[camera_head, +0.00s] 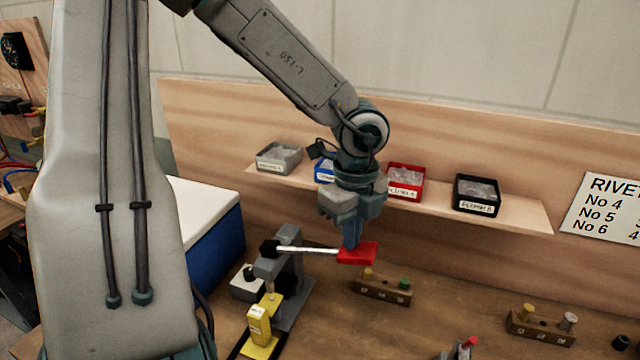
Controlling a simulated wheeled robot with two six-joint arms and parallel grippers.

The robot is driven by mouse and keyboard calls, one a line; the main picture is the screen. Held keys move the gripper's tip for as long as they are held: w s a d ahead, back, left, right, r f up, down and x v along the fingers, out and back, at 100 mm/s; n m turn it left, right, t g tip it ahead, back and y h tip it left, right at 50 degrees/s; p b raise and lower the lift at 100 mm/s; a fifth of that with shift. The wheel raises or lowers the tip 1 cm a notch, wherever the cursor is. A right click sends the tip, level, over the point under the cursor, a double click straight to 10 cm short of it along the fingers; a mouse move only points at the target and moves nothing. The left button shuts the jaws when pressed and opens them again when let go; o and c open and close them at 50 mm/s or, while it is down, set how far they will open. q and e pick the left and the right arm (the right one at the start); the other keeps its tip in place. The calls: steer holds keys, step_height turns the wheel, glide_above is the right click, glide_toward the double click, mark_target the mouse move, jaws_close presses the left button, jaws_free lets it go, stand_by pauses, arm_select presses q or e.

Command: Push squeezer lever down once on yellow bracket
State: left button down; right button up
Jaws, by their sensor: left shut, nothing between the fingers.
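The squeezer (289,262) is a grey press standing on the bench at the lower centre. Its lever (308,250) is a pale rod that runs right, about level, to a red handle (358,254). The yellow bracket (259,325) sits at the squeezer's front, below its head. My left gripper (352,240) points down with its blue fingers shut and nothing between them. The fingertips are right at the top of the red handle; whether they touch it I cannot tell. My right gripper is not in view.
A shelf (525,216) behind carries a grey bin (279,158), a blue bin (324,171), a red bin (405,182) and a black bin (477,194). Wooden blocks with pegs (383,290) (540,325) stand to the right. A blue-and-white box (214,230) is at left.

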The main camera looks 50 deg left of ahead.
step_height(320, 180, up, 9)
steer(key=p, duration=0.7)
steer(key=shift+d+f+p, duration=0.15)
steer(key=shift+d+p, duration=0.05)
steer(key=shift+p, duration=0.15)
